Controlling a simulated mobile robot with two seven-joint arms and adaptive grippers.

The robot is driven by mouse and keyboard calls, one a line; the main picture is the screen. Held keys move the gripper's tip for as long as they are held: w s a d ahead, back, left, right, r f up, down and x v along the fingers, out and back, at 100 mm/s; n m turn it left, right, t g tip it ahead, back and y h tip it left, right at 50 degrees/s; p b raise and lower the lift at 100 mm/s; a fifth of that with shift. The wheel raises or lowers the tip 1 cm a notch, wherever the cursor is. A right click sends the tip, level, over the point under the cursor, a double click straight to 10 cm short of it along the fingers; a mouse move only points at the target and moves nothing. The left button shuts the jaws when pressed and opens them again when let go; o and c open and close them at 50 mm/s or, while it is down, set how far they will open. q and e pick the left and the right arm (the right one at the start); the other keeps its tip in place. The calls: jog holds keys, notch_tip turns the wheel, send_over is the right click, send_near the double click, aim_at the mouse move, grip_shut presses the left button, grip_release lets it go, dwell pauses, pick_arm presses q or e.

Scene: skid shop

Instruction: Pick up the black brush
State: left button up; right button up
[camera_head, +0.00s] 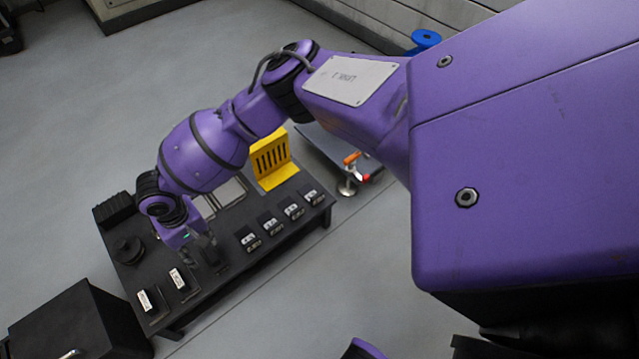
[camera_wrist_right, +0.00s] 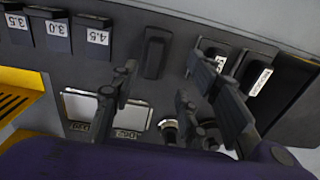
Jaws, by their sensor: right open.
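A plain black oblong block (camera_wrist_right: 155,52), which looks like the black brush, lies on the dark table between labelled items in the right wrist view. Its bristles cannot be made out. In the head view it is hard to separate from the dark tabletop and gripper. My right gripper (camera_head: 207,250) hangs over the front part of the table. In the right wrist view its fingers (camera_wrist_right: 162,75) are spread and empty, with the block beyond and between their tips. I cannot tell the remaining height. My left gripper is not in view.
The dark table (camera_head: 205,290) carries several small labelled blocks (camera_head: 270,223) to the right and two white-labelled black items (camera_head: 178,279) to the left. A yellow slotted rack (camera_head: 272,160) stands at the back. A black cabinet (camera_head: 78,325) stands front left.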

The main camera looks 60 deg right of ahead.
aim_at(210, 254)
jog(key=shift+w+d+f, duration=0.1)
jog(key=shift+w+f, duration=0.15)
jog(key=shift+w, duration=0.05)
jog(key=f+b, duration=0.1)
jog(key=f, duration=0.1)
jog(key=f+b, duration=0.3)
jog(key=f, duration=0.1)
jog(key=shift+s+d+f, duration=0.15)
jog(key=shift+d+f, duration=0.1)
jog(key=shift+d, duration=0.1)
jog(key=shift+f, duration=0.2)
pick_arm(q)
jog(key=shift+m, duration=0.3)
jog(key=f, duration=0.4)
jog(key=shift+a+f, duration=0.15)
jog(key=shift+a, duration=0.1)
pick_arm(e)
jog(key=c, duration=0.8)
grip_shut()
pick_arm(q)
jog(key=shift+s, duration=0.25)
